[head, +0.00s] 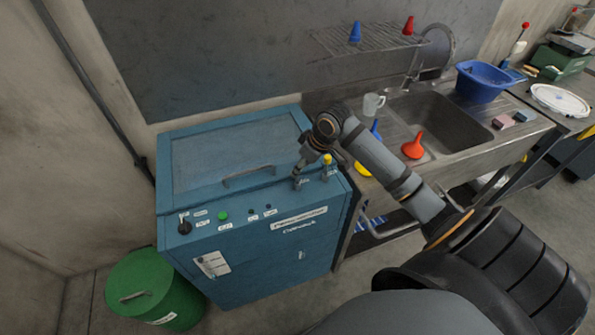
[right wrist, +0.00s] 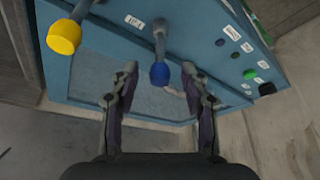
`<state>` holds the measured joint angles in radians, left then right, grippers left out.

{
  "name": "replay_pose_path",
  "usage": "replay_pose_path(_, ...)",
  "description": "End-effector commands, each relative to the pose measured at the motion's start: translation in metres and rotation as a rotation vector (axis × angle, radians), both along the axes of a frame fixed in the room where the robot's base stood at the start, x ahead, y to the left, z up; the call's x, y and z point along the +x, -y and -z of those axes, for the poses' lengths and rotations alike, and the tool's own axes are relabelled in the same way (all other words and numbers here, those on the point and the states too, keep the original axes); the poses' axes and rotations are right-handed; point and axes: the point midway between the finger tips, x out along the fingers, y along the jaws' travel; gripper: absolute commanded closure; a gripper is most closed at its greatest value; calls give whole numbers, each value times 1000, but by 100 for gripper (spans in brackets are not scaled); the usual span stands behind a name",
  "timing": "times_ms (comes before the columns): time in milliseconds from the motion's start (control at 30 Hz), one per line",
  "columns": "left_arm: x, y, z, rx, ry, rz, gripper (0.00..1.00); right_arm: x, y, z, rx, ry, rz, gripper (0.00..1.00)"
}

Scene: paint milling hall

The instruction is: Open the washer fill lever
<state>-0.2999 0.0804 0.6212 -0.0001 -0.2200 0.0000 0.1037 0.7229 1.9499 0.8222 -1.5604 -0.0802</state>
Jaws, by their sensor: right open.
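The washer (head: 250,240) is a blue cabinet with a sloped front panel. My right gripper (head: 298,180) is over the right part of that panel. In the right wrist view my right gripper (right wrist: 160,80) is open, and a blue-tipped lever (right wrist: 160,74) shows between its fingertips without visible contact. A yellow-tipped lever (right wrist: 64,36) is to the left of the fingers in that view; it also shows in the head view (head: 327,160). The blue lever is hidden by the gripper in the head view. The lever labels are too small to read. My left gripper is out of view.
The washer lid (head: 230,155) is down, with a bar handle (head: 250,175). A black knob (head: 184,225) and a green button (head: 222,215) are left on the panel. A sink (head: 440,120) with funnels and a mug (head: 373,104) stands to the right. A green bin (head: 150,290) is front left.

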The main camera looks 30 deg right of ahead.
Motion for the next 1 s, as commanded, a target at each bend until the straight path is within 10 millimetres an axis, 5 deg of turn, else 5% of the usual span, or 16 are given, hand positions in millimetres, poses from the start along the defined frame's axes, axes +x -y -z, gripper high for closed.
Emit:
replay_pose_path(233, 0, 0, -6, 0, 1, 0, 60, 14, -5, 36, 2, -1, 2, 54)
replay_pose_path(600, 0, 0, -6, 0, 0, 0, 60, 16, -6, 43, -2, 0, 0, 55)
replay_pose_path(933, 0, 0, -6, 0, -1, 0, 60, 16, -6, 43, -2, 0, 0, 100)
replay_pose_path(1000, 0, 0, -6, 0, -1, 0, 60, 16, -6, 43, -2, 0, 1, 100)
